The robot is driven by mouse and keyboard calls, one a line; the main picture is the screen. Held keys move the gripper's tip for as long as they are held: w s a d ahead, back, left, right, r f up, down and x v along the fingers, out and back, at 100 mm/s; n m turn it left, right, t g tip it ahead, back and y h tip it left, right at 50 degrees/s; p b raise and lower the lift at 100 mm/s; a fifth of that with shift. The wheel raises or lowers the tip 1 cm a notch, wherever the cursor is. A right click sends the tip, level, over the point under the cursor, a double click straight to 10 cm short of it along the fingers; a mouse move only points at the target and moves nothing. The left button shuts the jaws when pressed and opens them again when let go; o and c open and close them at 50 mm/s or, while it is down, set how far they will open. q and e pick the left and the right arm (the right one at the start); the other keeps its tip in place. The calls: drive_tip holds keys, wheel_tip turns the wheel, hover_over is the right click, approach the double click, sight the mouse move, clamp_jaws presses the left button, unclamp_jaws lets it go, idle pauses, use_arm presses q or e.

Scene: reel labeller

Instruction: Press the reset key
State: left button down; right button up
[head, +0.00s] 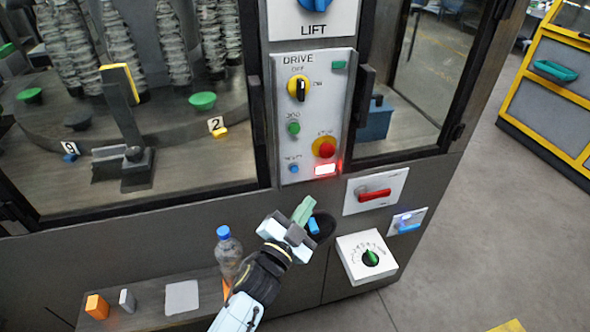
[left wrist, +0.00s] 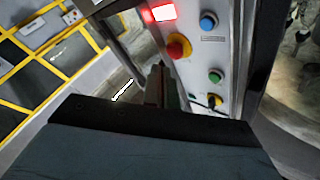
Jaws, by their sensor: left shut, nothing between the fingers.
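The drive panel (head: 325,100) is a light plate on the machine front. Its small blue key (head: 294,169), with a blurred label that looks like RESET, sits at the lower left of the plate. The blue key also shows in the left wrist view (left wrist: 208,20), near the top. My left gripper (head: 303,210) is shut and empty, below the panel and apart from the blue key in the head view. Its narrow fingers show in the left wrist view (left wrist: 160,82), to the left of the panel. My right gripper is in neither view.
Near the blue key are a red stop button (head: 324,148) on yellow, a green button (head: 293,129) and a lit red lamp (head: 326,170). A red handle (head: 374,195) and a white dial box (head: 368,257) stand to the right. A bottle (head: 229,250) stands beside my left arm.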

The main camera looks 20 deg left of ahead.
use_arm(q)
drive_tip(key=b, duration=0.1)
approach(304, 163)
drive_tip(key=w+d, duration=0.2)
drive_tip(key=w, duration=0.1)
drive_tip(key=shift+a+r, duration=0.1)
drive_tip(key=shift+r, duration=0.1)
idle(0.6)
drive_tip(key=shift+w, duration=0.1)
idle(1.2)
drive_tip(key=shift+w+a, duration=0.25)
drive_tip(key=shift+w, duration=0.05)
drive_tip(key=shift+w+a, duration=0.25)
drive_tip(key=shift+w, duration=0.1)
idle(0.9)
drive_tip(key=shift+s, duration=0.1)
drive_tip(key=shift+s+d, duration=0.5)
drive_tip(key=shift+s, duration=0.15)
